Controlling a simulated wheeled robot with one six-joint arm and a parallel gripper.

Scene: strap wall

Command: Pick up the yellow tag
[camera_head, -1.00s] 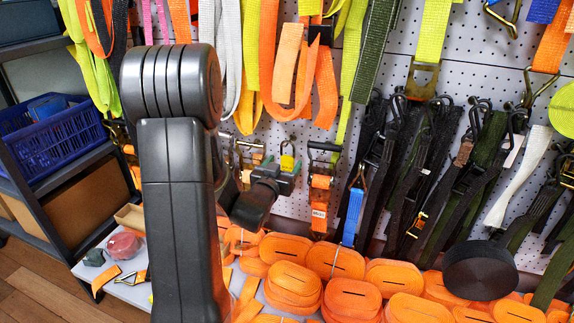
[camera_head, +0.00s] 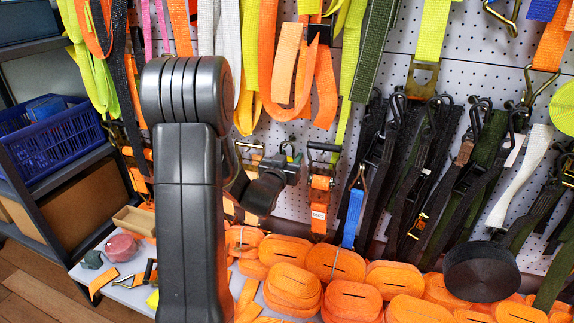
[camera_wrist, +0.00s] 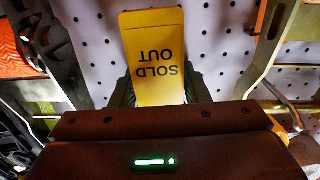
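The yellow tag (camera_wrist: 155,58) reads "SOLD OUT" upside down in the wrist view. Its face is toward the camera, in front of the white pegboard. My gripper (camera_wrist: 160,95) has one dark finger along each side edge of the tag, with no clear gap at either side; it looks shut on it. The end of the tag nearest my gripper's body is hidden. In the head view my gripper (camera_head: 290,168) is in front of the pegboard, left of a ratchet with an orange strap, and I cannot see the tag there.
The ratchet with an orange strap (camera_head: 319,190) hangs close right of my gripper. Rolled orange straps (camera_head: 335,262) fill the shelf below. Black straps (camera_head: 410,175) hang at right. A blue crate (camera_head: 45,140) stands on the rack at left.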

